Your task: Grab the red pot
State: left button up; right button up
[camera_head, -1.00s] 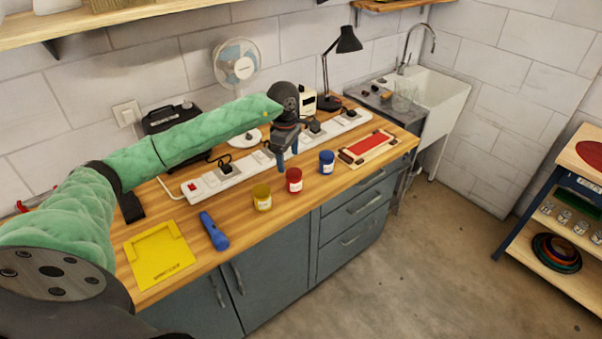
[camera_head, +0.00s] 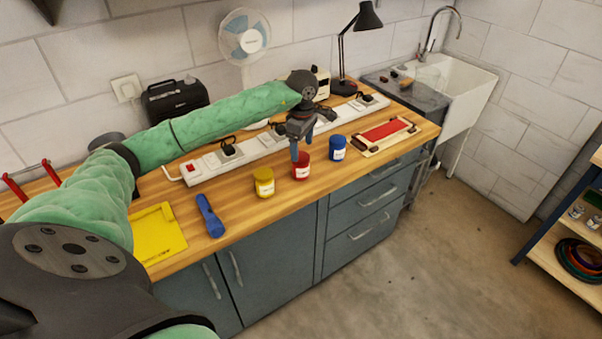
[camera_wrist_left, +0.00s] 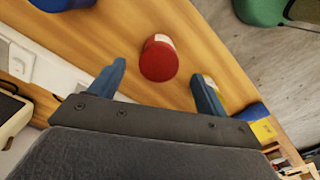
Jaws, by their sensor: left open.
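The red pot (camera_head: 302,167) stands upright on the wooden bench, between a yellow pot (camera_head: 264,182) on its left and a blue pot (camera_head: 336,148) on its right. My left gripper (camera_head: 302,148) is open and empty, just above and behind the red pot in the head view. In the left wrist view the red pot (camera_wrist_left: 159,60) lies ahead of the gap between the two blue fingers (camera_wrist_left: 158,88), apart from both. The yellow pot is partly hidden behind a finger there. My right gripper does not show.
A white power strip (camera_head: 270,141) runs behind the pots. A blue flashlight (camera_head: 210,216) and a yellow tray (camera_head: 157,233) lie to the left. A red-and-cream board (camera_head: 384,135) lies to the right. The bench's front edge is close to the pots.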

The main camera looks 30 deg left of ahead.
aim_at(302, 156)
pick_arm(q)
jog(key=shift+f+b, duration=0.3)
jog(key=shift+f, duration=0.65)
jog(key=shift+f+p, duration=0.7)
jog(key=shift+f, duration=0.45)
jog(key=f+p, duration=0.3)
jog(key=f, duration=0.1)
jog(key=shift+a+f, duration=0.1)
jog(key=shift+a, duration=0.15)
jog(key=shift+f, duration=0.45)
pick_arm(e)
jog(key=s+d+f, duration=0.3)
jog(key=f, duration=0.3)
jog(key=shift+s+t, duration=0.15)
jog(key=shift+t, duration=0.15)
pick_arm(q)
jog(key=shift+c, duration=0.5)
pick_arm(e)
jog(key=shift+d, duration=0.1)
pick_arm(q)
jog(key=c, duration=1)
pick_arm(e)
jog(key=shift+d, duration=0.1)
